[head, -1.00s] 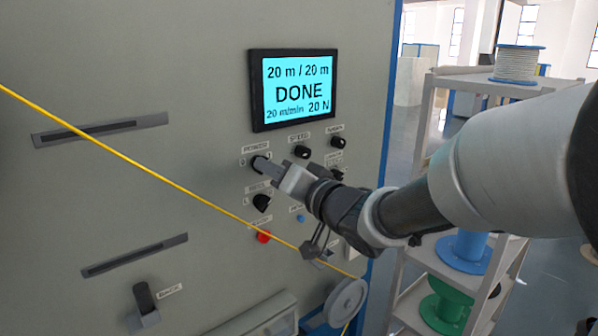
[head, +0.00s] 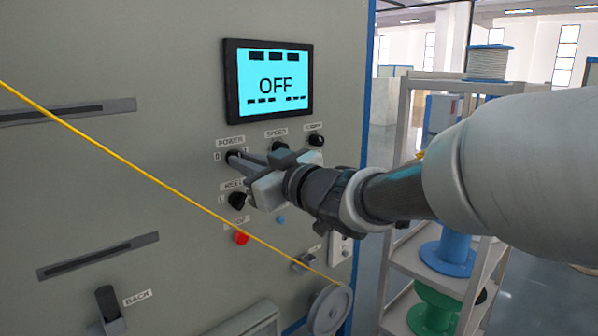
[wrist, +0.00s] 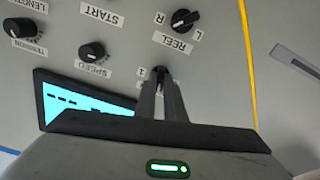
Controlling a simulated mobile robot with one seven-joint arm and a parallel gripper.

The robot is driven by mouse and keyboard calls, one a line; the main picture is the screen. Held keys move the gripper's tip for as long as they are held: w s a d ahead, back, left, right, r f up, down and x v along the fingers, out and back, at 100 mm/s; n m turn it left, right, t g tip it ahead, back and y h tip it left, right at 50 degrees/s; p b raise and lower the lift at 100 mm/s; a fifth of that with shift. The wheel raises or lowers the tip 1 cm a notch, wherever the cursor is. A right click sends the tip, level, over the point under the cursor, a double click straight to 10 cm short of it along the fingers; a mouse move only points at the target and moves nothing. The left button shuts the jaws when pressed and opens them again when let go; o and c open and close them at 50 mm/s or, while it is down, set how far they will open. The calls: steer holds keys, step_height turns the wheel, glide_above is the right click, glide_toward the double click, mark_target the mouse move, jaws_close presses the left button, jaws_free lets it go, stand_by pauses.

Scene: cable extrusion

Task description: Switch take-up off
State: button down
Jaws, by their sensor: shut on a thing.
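The take-up panel's screen (head: 268,84) reads OFF, with dark blocks in place of the figures. The black power knob (head: 233,157) sits below it, between the marks 0 and 1. My gripper (head: 238,160) is at this knob, its two fingers closed around it. In the wrist view the fingers (wrist: 161,85) reach the power knob (wrist: 160,71), which they mostly hide, so its exact pointing is hard to see.
The speed knob (head: 277,146) and reel knob (head: 237,200) are close to my gripper. A red button (head: 241,238) is below. A yellow cable (head: 150,179) runs slanting across the panel to a grey pulley (head: 328,311). A spool shelf (head: 392,160) stands at the right.

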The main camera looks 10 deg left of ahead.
steer(key=shift+f+n+b, duration=0.1)
steer(key=shift+n+b, duration=1.7)
steer(key=shift+n, duration=1.4)
steer(key=c, duration=1.8)
jaws_free()
steer(key=shift+c, duration=0.2)
steer(key=p+v, duration=0.2)
steer(key=v, duration=1.5)
steer(key=shift+d, duration=0.2)
steer(key=shift+s, duration=0.1)
